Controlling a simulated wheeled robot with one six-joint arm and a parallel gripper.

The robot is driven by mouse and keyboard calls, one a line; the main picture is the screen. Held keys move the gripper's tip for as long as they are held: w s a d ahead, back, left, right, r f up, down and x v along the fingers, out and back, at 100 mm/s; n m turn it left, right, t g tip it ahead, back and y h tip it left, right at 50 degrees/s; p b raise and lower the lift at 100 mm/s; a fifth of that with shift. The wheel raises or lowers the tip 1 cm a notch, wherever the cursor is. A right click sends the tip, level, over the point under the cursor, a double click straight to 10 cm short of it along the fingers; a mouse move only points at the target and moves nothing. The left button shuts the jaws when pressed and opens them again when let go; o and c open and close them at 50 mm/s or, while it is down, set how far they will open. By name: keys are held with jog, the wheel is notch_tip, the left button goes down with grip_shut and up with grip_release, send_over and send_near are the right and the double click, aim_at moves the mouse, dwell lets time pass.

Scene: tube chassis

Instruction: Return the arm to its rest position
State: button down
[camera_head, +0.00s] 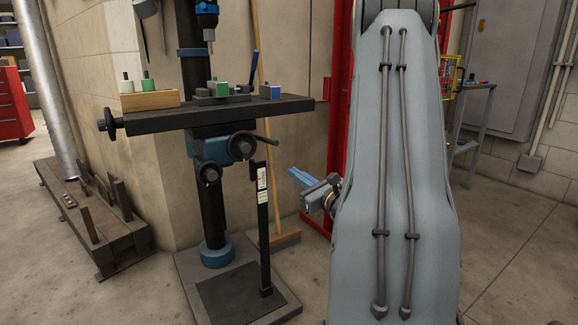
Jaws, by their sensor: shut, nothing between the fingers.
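My arm's large grey link (395,170), with two dark cables along it, stands upright and fills the right-centre of the view. My gripper (293,174) shows just left of this link, low down, with its blue fingers together and pointing up and left. Nothing shows between the fingers. The rest of the wrist is hidden behind the link. The gripper appears in front of the red post and right of the drill press column, apart from both as far as I can tell.
A drill press (208,215) stands at left centre; its dark table (265,107) holds a wooden block (150,101) and small coloured parts. A broom (266,170) leans behind. A red post (340,95) rises behind my arm. A low rusty beam (115,225) lies left. Floor at right is clear.

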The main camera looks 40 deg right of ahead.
jog(key=w+a+r+n+g+y, duration=0.15)
jog(key=a+n+y, duration=0.3)
jog(key=a, duration=0.65)
jog(key=w+a+n+g+y, duration=0.25)
jog(key=a+y, duration=0.25)
jog(key=a, duration=0.6)
jog(key=s+a+n+g+y, duration=0.2)
jog(key=s+a+n+g, duration=0.15)
jog(key=a, duration=0.45)
jog(key=s+a+n+g+y, duration=0.2)
jog(key=a+n+g+y, duration=0.15)
jog(key=a, duration=0.55)
jog(key=s+a+f+n+g+h, duration=0.3)
jog(key=s+a+n+g, duration=0.6)
jog(key=s+a, duration=0.5)
jog(key=s+a+f+n+g+h, duration=0.2)
jog(key=s+n+h, duration=0.4)
jog(key=s+n, duration=0.55)
jog(key=s+d+r+t+h+p, duration=0.1)
jog(key=d+r+h+p, duration=0.1)
jog(key=d+r+p, duration=0.8)
jog(key=d+r+t+h+p, duration=0.2)
jog(key=d+r+p, duration=0.8)
jog(key=r+p, duration=0.7)
jog(key=p, duration=0.6)
jog(key=shift+s+h, duration=0.3)
jog(key=shift+s, duration=0.1)
